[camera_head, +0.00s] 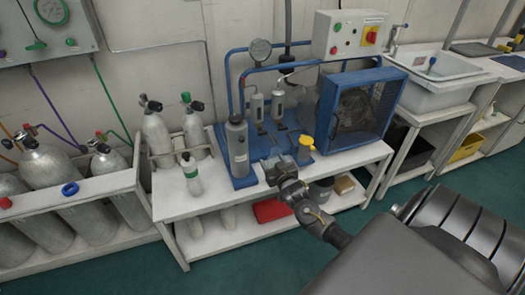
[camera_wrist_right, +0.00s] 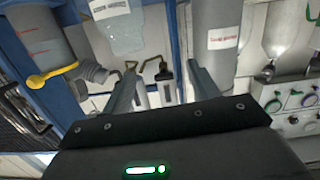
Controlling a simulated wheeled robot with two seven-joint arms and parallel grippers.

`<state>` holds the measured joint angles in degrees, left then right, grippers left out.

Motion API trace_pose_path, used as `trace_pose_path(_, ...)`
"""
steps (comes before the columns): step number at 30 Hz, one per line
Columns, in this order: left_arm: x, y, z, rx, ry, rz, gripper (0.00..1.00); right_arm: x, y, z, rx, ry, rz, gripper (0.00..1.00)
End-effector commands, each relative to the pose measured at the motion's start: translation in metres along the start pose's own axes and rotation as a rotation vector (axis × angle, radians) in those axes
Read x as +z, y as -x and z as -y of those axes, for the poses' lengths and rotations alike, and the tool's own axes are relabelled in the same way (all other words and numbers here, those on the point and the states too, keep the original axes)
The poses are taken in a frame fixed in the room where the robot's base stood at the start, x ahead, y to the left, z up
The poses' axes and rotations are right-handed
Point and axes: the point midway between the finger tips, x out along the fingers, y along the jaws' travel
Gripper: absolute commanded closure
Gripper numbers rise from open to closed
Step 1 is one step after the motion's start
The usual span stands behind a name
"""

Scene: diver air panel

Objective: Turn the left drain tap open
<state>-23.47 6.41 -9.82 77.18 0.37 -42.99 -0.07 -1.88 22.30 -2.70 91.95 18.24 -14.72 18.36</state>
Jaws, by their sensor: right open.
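Two small grey filter cylinders stand on the blue compressor base, the left filter (camera_head: 257,107) and the right filter (camera_head: 278,103). Under each is a small drain tap: the left drain tap (camera_head: 262,130) and the right drain tap (camera_head: 281,126). The wrist view is turned over, so the left drain tap (camera_wrist_right: 164,78) shows there on the right, a bent brass pipe with a grey lever. The right tap (camera_wrist_right: 131,68) is beside the other finger, partly hidden. My right gripper (camera_head: 274,160) is open and empty, its fingers (camera_wrist_right: 162,72) around the left tap's line of sight; contact cannot be told. My left gripper is out of view.
A tall grey cylinder (camera_head: 237,145) stands left of the taps, and a yellow-capped container (camera_head: 305,146) to the right. The blue-framed fan (camera_head: 361,108) is behind right. Gas cylinders (camera_head: 158,132) stand left.

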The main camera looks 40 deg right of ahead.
Motion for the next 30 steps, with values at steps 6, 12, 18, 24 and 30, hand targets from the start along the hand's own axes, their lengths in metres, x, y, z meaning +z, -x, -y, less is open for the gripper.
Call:
trace_pose_path(6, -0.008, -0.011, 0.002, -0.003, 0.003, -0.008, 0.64, -0.046, -0.007, -0.005, 0.007, -0.055, -0.134, 0.40)
trace_pose_path(12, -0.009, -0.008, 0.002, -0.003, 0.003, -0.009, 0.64, -0.052, -0.011, -0.005, 0.007, -0.058, -0.142, 0.40)
trace_pose_path(18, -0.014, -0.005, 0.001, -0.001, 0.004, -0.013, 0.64, -0.057, -0.038, -0.005, 0.008, -0.056, -0.143, 0.40)
trace_pose_path(24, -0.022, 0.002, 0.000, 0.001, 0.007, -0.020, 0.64, -0.060, -0.076, -0.006, 0.008, -0.056, -0.141, 0.40)
trace_pose_path(30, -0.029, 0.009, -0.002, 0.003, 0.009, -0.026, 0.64, -0.063, -0.103, -0.006, 0.008, -0.056, -0.139, 0.40)
